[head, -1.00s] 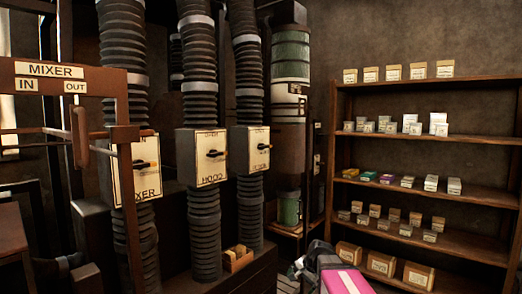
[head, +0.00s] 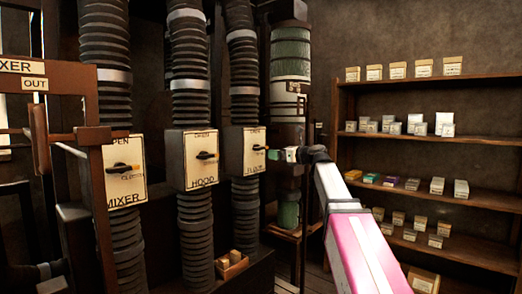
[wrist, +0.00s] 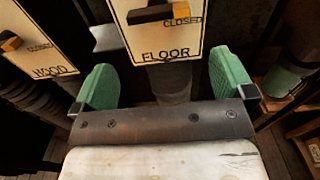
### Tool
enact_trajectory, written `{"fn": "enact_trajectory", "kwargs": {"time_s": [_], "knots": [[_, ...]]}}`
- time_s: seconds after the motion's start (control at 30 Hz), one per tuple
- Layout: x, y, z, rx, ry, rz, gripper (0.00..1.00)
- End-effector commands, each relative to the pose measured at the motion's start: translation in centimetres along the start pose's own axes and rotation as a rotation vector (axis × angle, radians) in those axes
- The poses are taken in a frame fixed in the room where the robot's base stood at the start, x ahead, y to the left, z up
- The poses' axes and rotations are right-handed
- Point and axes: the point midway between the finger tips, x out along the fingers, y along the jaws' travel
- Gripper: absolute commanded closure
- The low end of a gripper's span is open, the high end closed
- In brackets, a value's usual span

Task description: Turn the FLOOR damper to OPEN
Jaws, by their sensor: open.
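The FLOOR damper is a cream plate (head: 236,152) on the rightmost ribbed duct in the head view. Its dark handle (head: 259,148) has an orange tip and points right. In the wrist view the FLOOR plate (wrist: 165,38) is at the top, and its handle (wrist: 150,13) lies roughly level, tip at the right, just above the word CLOSED. OPEN is out of that view. My gripper (head: 282,154) is just right of the plate in the head view. In the wrist view my gripper (wrist: 165,84) is open and empty, its green fingers apart below the handle.
The HOOD damper (head: 200,170) and MIXER damper (head: 125,183) stand to the left, handles pointing right. A green canister column (head: 290,60) is behind my gripper. A shelf of small boxes (head: 440,188) stands at the right. A small box (head: 232,264) sits below the ducts.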

Motion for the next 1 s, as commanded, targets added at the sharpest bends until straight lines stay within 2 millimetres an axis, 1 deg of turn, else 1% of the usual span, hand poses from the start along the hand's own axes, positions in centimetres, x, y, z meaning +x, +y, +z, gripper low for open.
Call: {"fn": "enact_trajectory", "kwargs": {"time_s": [0.03,0.1,0.23,0.5,0.7,0.83,1.0], "knots": [[0.1,0.0,0.7,0.017,-0.012,0.001,0.00],[0.3,0.0,1.1,0.031,-0.020,0.003,0.00],[1.7,0.0,1.2,0.036,-0.021,0.005,0.00],[6.5,-0.1,1.2,0.034,-0.020,0.004,0.00],[9.3,-0.1,1.3,0.033,-0.020,0.003,0.00],[10.4,0.0,1.3,0.032,-0.019,0.003,0.00],[10.9,0.1,1.2,0.032,-0.019,0.003,0.00]]}}
